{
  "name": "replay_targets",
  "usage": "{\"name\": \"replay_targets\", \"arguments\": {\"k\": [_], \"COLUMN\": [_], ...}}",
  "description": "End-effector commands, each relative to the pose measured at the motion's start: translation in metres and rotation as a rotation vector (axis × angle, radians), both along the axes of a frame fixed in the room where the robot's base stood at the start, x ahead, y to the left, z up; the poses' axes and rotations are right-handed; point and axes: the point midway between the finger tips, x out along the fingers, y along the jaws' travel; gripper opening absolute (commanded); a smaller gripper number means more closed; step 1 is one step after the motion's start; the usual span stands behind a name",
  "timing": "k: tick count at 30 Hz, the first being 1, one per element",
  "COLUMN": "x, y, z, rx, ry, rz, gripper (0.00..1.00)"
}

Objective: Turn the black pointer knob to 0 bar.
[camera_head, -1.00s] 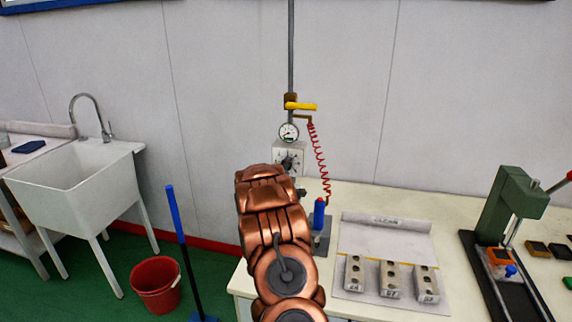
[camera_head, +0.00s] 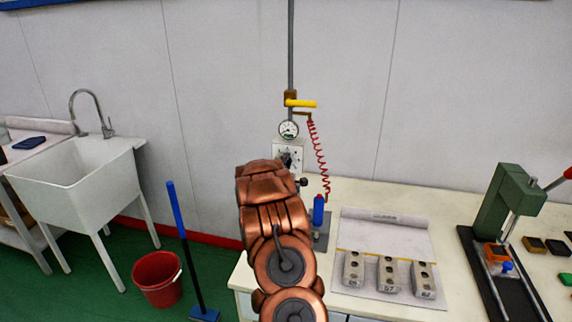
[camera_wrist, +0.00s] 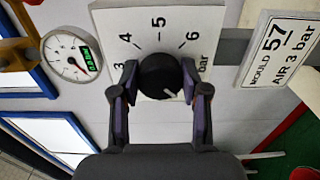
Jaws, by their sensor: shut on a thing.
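The black pointer knob (camera_wrist: 158,72) sits on a white dial plate (camera_wrist: 208,22) marked with bar numbers; 3, 4, 5 and 6 show in the wrist view. Its white pointer mark is toward the lower right of that picture, away from these numbers. My gripper (camera_wrist: 158,84) is shut on the knob, one purple-padded finger on either side. The rest of the scale, including 0, is hidden or out of view. In the head view the dial plate (camera_head: 279,146) is on the wall, partly behind my arm, which hides most of my gripper.
A round gauge (camera_wrist: 70,53) with a green display is beside the dial. A sign (camera_wrist: 282,50) reads "MOULD 57 AIR 3 bar". A yellow valve handle (camera_head: 301,104) and red coiled hose (camera_head: 319,155) are close by. Several grey moulds lie on the bench.

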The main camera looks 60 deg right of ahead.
Motion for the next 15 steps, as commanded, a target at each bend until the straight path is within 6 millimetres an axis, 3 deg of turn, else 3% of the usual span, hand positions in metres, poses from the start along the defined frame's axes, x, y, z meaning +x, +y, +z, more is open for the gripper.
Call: {"name": "replay_targets", "arguments": {"k": [4, 5, 6, 11, 15], "x": [0.0015, 0.0015, 0.0015, 0.0006, 0.0001], "y": [0.0011, 0.0011, 0.0011, 0.0004, 0.0000], "z": [-0.0008, -0.0008, -0.0008, -0.0006, -0.0003], "rx": [0.000, 0.000, 0.000, 0.001, 0.000], "ry": [0.003, 0.003, 0.003, 0.001, 0.001], "rz": [0.004, 0.004, 0.004, 0.002, 0.001], "gripper": [0.10, 0.48, 0.52, 0.69, 0.70]}}
